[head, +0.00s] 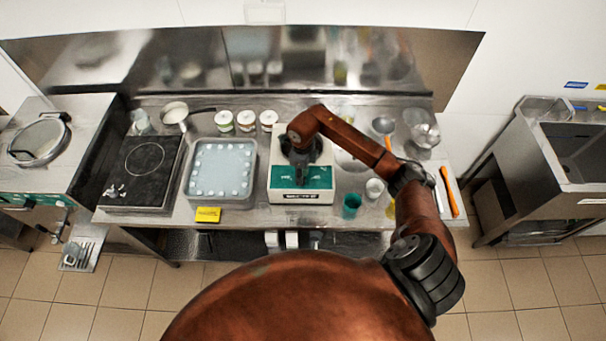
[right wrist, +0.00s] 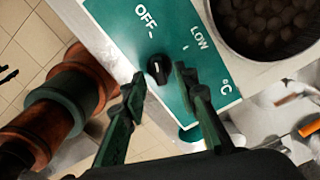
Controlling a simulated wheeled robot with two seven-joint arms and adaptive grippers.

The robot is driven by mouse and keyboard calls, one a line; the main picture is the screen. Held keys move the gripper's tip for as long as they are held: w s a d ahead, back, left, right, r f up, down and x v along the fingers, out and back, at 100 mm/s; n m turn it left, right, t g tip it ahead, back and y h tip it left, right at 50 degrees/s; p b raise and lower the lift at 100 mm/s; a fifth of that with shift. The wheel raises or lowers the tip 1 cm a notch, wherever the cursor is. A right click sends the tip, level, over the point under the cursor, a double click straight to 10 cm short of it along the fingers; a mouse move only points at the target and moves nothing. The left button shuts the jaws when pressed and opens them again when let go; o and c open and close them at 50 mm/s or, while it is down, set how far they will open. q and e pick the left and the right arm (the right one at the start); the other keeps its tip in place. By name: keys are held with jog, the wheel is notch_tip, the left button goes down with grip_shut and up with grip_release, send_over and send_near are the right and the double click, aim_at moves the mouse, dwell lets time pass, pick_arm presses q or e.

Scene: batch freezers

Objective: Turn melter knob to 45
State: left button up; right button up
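The melter (head: 287,197) is a white box with a green front panel on the steel counter. Its knob (right wrist: 158,70) is small, black and round with a pale mark, on the green panel (right wrist: 193,20) printed OFF, LOW and °C. My right gripper (right wrist: 161,80) is open, with one fingertip on each side of the knob; I cannot tell whether either touches it. In the head view my right gripper (head: 300,163) is over the melter and hides the knob and part of the melter's top. My left gripper is not in view.
A pot of brown pieces (right wrist: 262,28) sits in the melter. A tray (head: 190,187) and a black hob (head: 145,185) stand to the left. A teal cup (head: 351,205) stands close on the right, and a yellow sign (head: 208,215) lies at the counter's front edge.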

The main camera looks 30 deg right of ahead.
jog(key=shift+f, duration=0.4)
jog(key=shift+c, duration=0.5)
grip_shut()
